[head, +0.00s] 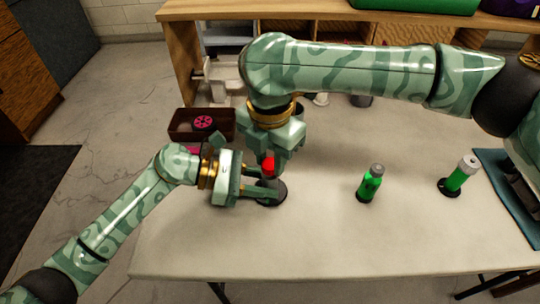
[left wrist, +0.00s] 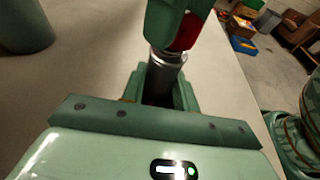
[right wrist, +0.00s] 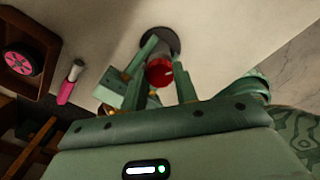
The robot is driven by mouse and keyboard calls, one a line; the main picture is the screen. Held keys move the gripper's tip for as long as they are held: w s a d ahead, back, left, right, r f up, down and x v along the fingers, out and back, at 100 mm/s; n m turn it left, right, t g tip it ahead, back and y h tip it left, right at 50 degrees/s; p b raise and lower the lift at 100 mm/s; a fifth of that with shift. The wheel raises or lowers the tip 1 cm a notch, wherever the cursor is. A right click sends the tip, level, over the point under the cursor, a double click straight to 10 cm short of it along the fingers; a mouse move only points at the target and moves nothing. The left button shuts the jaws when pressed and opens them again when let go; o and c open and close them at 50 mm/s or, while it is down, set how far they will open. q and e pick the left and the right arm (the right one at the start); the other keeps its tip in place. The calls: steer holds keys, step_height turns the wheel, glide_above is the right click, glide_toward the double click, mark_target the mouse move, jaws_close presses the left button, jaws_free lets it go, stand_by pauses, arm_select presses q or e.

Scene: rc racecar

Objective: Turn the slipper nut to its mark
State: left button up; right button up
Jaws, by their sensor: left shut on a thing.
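A round red part (head: 269,166), which looks like the slipper nut, sits on top of an upright grey post on a dark round base (head: 277,196). The red part also shows in the right wrist view (right wrist: 159,72). My left gripper (head: 265,191) is shut on the post (left wrist: 163,75) below the red part, coming from the left. My right gripper (right wrist: 160,75) reaches down from above with its fingers on either side of the red part. It looks open, and its contact is hard to see. No mark can be made out.
The table front (head: 330,250) is clear.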

stand_by(0.4)
steer(key=m, duration=0.3)
steer(key=shift+m, duration=0.3)
steer(key=m, duration=0.3)
steer(key=shift+m, duration=0.3)
steer(key=m, duration=0.3)
steer(key=shift+m, duration=2.2)
steer(key=o, duration=1)
